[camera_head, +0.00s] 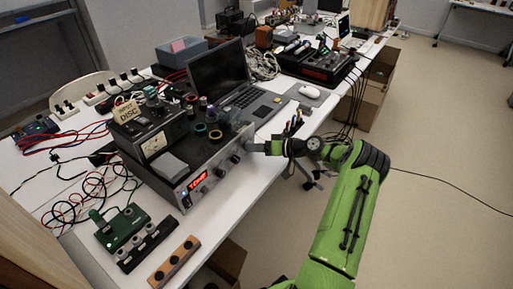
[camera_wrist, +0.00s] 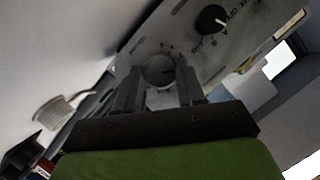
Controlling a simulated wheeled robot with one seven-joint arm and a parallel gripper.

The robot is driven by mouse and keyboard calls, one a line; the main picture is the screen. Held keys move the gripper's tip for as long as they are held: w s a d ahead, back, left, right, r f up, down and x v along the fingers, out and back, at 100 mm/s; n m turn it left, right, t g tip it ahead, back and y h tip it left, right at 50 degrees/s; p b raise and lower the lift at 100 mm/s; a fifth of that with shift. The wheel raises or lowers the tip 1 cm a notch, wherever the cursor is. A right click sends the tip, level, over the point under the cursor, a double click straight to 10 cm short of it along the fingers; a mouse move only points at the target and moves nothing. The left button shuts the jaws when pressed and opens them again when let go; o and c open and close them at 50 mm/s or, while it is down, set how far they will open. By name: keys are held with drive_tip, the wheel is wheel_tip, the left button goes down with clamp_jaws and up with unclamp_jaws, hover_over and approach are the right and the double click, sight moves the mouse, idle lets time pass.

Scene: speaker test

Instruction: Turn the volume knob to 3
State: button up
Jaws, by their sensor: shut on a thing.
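The amplifier-like unit (camera_head: 212,170) stands at the table's front edge in the head view, with a grey front panel, a lit red display (camera_head: 197,183) and dark knobs. My gripper (camera_head: 254,147) is at the right end of this panel. In the wrist view my gripper (camera_wrist: 158,78) has one finger on each side of a round grey knob (camera_wrist: 158,68) and is shut on it. Small marks ring the knob on the panel, but I cannot read its numbers or setting. In the head view my gripper hides this knob.
A black knob (camera_wrist: 212,18) with a white pointer and letters sits beside the held knob. A laptop (camera_head: 240,90) is behind the unit. Cables and a green box (camera_head: 123,228) lie to the left. The floor (camera_head: 440,160) right of the table is mostly open.

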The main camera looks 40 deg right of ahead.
drive_tip(key=o, duration=1)
drive_tip(key=shift+o, duration=0.2)
drive_tip(key=p+v, duration=0.3)
drive_tip(key=v, duration=1.2)
drive_tip(key=shift+s+d, duration=0.15)
drive_tip(key=shift+s, duration=0.2)
drive_tip(key=shift+r, duration=0.1)
